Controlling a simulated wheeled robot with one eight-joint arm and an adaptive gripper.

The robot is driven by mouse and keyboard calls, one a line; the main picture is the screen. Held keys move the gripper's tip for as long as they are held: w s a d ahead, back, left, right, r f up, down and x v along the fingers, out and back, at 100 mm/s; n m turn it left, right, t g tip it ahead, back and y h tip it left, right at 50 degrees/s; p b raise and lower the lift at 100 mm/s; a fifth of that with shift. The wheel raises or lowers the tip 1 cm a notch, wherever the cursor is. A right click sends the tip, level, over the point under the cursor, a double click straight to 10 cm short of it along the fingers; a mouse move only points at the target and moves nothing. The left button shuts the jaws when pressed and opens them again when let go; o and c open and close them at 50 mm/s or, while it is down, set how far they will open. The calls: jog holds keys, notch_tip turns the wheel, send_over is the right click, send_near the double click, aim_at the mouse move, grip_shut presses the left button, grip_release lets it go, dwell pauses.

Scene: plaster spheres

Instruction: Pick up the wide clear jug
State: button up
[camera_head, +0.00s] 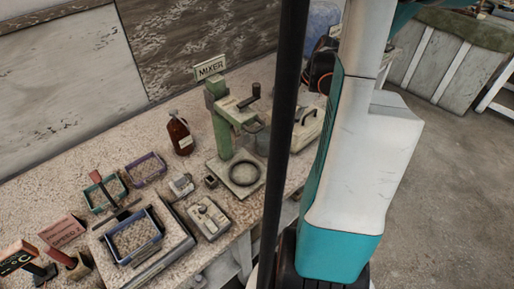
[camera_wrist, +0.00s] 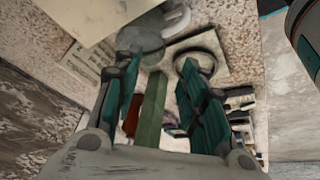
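A bluish see-through vessel (camera_head: 322,20) stands at the far end of the bench in the head view, partly hidden by my arm. It may be the wide clear jug; its shape is not clear. My gripper (camera_wrist: 164,64) shows in the wrist view with its teal fingers apart and nothing held between them. A grey rounded thing (camera_wrist: 140,38) is near the left fingertip; I cannot tell what it is or whether they touch. My gripper is hidden in the head view.
The green mixer (camera_head: 221,125) stands mid-bench; its post (camera_wrist: 150,112) shows between my fingers. A brown bottle (camera_head: 180,136), a cream device with a handle (camera_head: 308,128), and several trays, including a blue one (camera_head: 158,246), crowd the bench.

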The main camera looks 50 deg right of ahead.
jog(key=b, duration=0.5)
send_near(267, 154)
jog(key=w+f, duration=0.1)
jog(key=w+a+f, duration=0.1)
jog(key=f, duration=0.1)
jog(key=w+f, duration=0.1)
jog(key=w, duration=0.1)
jog(key=shift+a+f, duration=0.2)
jog(key=shift+a, duration=0.05)
jog(key=shift+r, duration=0.1)
jog(key=shift+c, duration=0.4)
grip_shut()
